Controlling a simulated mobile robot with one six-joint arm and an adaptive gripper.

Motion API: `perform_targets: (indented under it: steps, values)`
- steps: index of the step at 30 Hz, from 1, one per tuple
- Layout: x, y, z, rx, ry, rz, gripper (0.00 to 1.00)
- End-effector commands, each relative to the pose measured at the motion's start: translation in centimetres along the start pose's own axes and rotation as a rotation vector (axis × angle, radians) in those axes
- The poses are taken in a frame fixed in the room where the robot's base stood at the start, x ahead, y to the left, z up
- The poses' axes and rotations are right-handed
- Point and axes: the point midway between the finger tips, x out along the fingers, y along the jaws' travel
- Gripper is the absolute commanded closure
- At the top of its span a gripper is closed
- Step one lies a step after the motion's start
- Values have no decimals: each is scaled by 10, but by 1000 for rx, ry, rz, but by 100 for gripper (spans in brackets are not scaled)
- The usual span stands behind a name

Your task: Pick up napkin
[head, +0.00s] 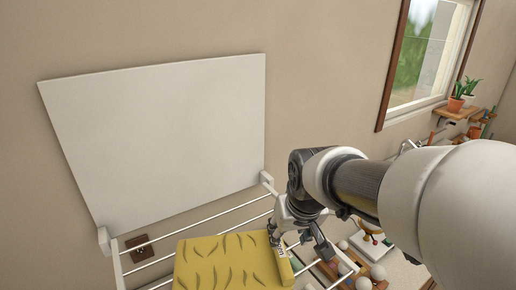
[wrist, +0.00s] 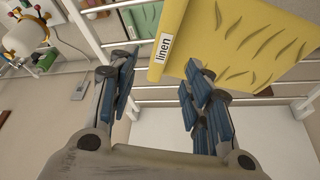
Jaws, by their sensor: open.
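A yellow cloth (head: 225,264) with brown streaks hangs over the white bars of a drying rack (head: 200,222), low in the head view. It also fills the upper right of the wrist view (wrist: 245,42). A white tag reading "linen" (wrist: 164,48) sits on its near left edge there. My gripper (head: 300,243) is at the cloth's right edge in the head view. In the wrist view its blue-padded fingers (wrist: 158,68) are apart with nothing held between them. The tag edge shows just beyond the gap. Whether a finger touches the cloth I cannot tell.
A white panel (head: 160,130) stands against the wall behind the rack. A green cloth (wrist: 145,20) hangs beside the yellow one. A white, gold and red object (wrist: 30,28) lies at upper left. A window (head: 420,55) and potted plants (head: 458,100) are at far right.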

Motion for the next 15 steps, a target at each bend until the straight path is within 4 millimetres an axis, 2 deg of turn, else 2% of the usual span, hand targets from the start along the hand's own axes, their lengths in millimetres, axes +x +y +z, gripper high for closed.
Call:
perform_targets:
  steps: [1,4,12,15]
  values:
    - [12,0,1,0,-6,0,55]
    - [28,0,1,0,-3,0,55]
    - [48,-1,0,0,-1,0,55]
    - [62,-3,1,-1,-5,0,55]
